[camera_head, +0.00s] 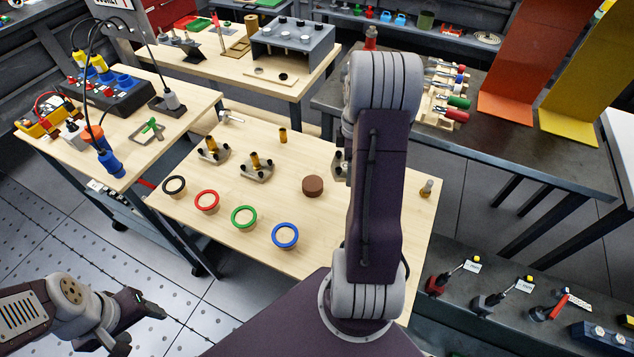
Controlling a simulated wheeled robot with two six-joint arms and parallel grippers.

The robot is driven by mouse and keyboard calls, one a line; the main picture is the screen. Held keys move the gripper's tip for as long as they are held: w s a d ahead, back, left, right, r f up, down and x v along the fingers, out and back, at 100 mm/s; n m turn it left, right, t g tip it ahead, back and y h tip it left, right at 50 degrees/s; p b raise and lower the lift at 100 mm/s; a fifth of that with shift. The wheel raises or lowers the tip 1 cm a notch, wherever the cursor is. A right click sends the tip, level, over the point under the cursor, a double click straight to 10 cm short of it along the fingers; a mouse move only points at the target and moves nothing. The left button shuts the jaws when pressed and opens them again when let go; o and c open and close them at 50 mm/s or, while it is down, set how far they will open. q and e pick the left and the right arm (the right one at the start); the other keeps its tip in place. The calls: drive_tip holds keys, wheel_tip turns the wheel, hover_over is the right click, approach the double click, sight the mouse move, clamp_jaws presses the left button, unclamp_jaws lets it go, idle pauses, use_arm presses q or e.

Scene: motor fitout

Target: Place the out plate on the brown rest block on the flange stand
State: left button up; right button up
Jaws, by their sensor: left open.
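A short brown round block (313,187) stands on the light wooden table (290,208). Grey metal plates with dark knobs and brass posts stand behind it, at the left (212,153) and in the middle (257,170). A third one is mostly hidden behind my right arm. I cannot tell which item is the out plate, and no lettering for it is readable. My left gripper (146,303) is open and empty at the lower left, over the floor and apart from the table.
Black, red (206,201), green (244,217) and blue (285,235) rings line the table's front edge. A small brass cylinder (283,136) stands behind. A left bench (133,167) holds cables. The right dark bench (493,300) holds levers and small white tags.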

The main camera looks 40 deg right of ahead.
drive_tip(key=p, duration=0.1)
hover_over(312, 182)
wheel_tip(312, 182, down, 7)
drive_tip(key=shift+a+r, duration=0.1)
drive_tip(key=shift+r, duration=0.05)
wheel_tip(312, 182, down, 4)
drive_tip(key=shift+r+p, duration=0.25)
drive_tip(key=shift+p, duration=0.15)
drive_tip(key=shift+f, duration=0.3)
drive_tip(key=shift+f, duration=0.1)
